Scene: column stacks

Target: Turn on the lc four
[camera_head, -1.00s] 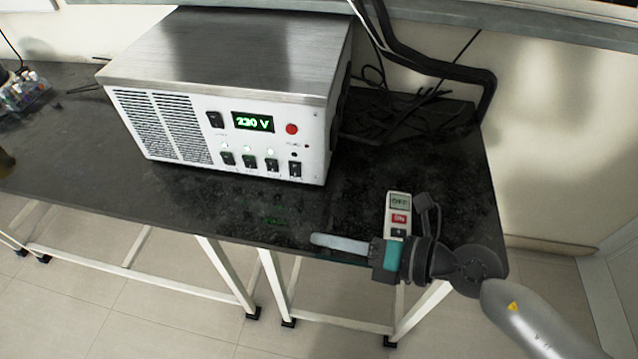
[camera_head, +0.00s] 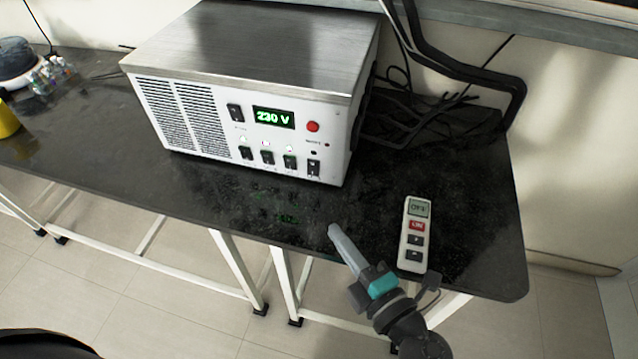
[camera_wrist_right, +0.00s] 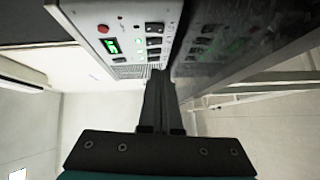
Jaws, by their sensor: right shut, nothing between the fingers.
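A white power box (camera_head: 210,118) with a grey metal top stands on the dark bench. Its front has a green display (camera_head: 273,117) reading about 230 V, a red button (camera_head: 312,127), an upper rocker switch (camera_head: 235,112) and a lower row of black switches. The three lower switches on the left have lit lamps above them. The rightmost lower switch (camera_head: 314,168) has a dark spot above it and no glow. No label "lc four" is legible. My right gripper (camera_head: 333,232) is shut and empty, below and in front of the box, apart from it. The wrist view shows its fingers (camera_wrist_right: 158,78) and the panel.
A white remote (camera_head: 414,236) with a small screen and buttons lies on the bench right of my right gripper. Black cables (camera_head: 440,110) run behind the box. Small bottles (camera_head: 50,75) and a yellow object (camera_head: 6,120) are at far left. The bench front (camera_head: 210,205) is bare.

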